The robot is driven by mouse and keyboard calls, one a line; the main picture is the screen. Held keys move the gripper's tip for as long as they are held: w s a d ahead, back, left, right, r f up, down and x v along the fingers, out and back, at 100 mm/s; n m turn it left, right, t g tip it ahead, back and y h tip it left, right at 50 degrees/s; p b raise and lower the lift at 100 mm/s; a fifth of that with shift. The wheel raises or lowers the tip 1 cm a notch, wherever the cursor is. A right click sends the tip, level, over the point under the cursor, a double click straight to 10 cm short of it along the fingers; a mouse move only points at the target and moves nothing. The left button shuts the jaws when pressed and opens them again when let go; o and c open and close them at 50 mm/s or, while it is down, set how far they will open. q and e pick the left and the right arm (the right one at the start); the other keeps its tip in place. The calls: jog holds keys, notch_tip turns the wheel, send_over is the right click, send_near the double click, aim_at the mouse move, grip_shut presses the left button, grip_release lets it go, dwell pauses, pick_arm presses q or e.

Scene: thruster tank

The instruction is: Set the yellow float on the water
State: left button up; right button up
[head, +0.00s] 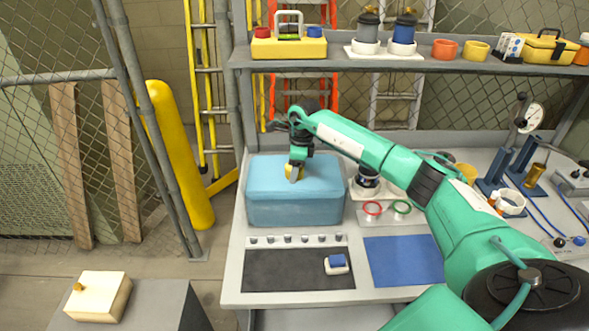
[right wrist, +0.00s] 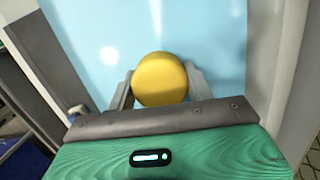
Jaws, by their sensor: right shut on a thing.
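The blue tank (head: 295,212) stands on the bench at its left end, and its light-blue water surface fills most of the right wrist view (right wrist: 80,40). My right gripper (head: 294,172) is over the tank, pointing down, shut on the yellow float (head: 289,169). In the right wrist view the float (right wrist: 160,78) is a round yellow disc with a grey finger of my gripper (right wrist: 160,88) on either side. I cannot tell whether the float touches the water. My left gripper is not in view.
A dark mat (head: 290,272) with a small blue-and-white block (head: 336,264) lies in front of the tank. A blue mat (head: 405,262) is to its right. Red and green rings (head: 372,208) lie beside the tank. A shelf (head: 345,63) crosses behind, above the tank.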

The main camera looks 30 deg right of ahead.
jog(key=o, duration=1)
jog(key=shift+o, duration=0.2)
jog(key=shift+d+r+b, duration=0.1)
jog(key=shift+r+b, duration=0.2)
jog(key=shift+r, duration=0.2)
notch_tip(320, 180, up, 13)
jog(key=s+d+b, duration=0.1)
jog(key=b, duration=0.2)
jog(key=shift+d+f, duration=0.2)
jog(key=shift+d, duration=0.05)
jog(key=shift+s, duration=0.1)
